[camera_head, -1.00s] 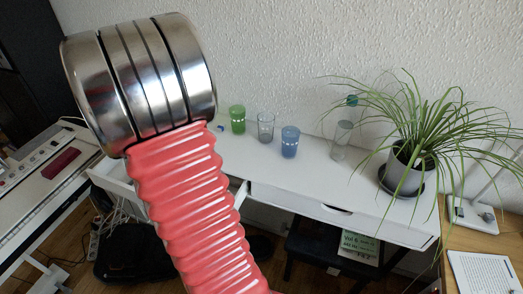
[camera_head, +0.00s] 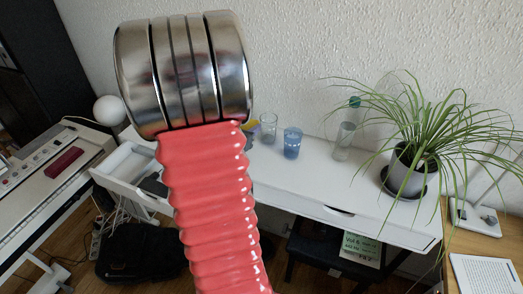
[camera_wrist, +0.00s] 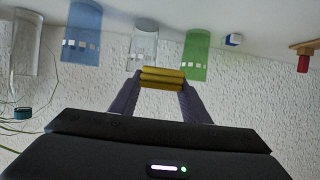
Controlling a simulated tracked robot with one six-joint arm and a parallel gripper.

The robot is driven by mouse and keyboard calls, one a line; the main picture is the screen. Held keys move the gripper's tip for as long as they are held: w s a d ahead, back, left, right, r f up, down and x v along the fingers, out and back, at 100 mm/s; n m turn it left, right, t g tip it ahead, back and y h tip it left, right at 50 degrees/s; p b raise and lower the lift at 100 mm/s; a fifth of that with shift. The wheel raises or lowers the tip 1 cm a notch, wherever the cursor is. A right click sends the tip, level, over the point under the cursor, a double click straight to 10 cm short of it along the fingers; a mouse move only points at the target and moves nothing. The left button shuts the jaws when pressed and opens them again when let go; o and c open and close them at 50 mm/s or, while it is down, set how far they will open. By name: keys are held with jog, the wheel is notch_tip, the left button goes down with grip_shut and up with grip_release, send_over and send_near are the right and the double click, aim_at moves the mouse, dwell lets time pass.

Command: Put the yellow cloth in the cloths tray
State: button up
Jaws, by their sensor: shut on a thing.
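In the wrist view my gripper (camera_wrist: 161,84) is shut on the yellow cloth (camera_wrist: 162,73), a small folded bundle held crosswise between the dark fingertips. The wrist picture looks upside down, with the white desk top along its upper edge. The cloth appears in front of a clear glass and a green glass; I cannot tell its height above the desk. I cannot make out the cloths tray in either view.
On the white desk (camera_head: 345,185) stand a blue glass (camera_head: 292,143), a clear glass (camera_head: 268,128) and a tall clear vessel (camera_head: 343,141). A green glass (camera_wrist: 196,55) shows in the wrist view. A potted plant (camera_head: 407,170) is at right, an open drawer (camera_head: 125,160) at left.

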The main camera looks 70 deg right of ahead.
jog(key=shift+f, duration=2.75)
jog(key=shift+f, duration=2.1)
jog(key=shift+f, duration=0.1)
jog(key=o, duration=1)
jog(key=shift+w+a+r, duration=0.1)
jog(key=shift+a+r, duration=0.2)
jog(key=shift+a, duration=0.15)
jog(key=shift+v, duration=3.25)
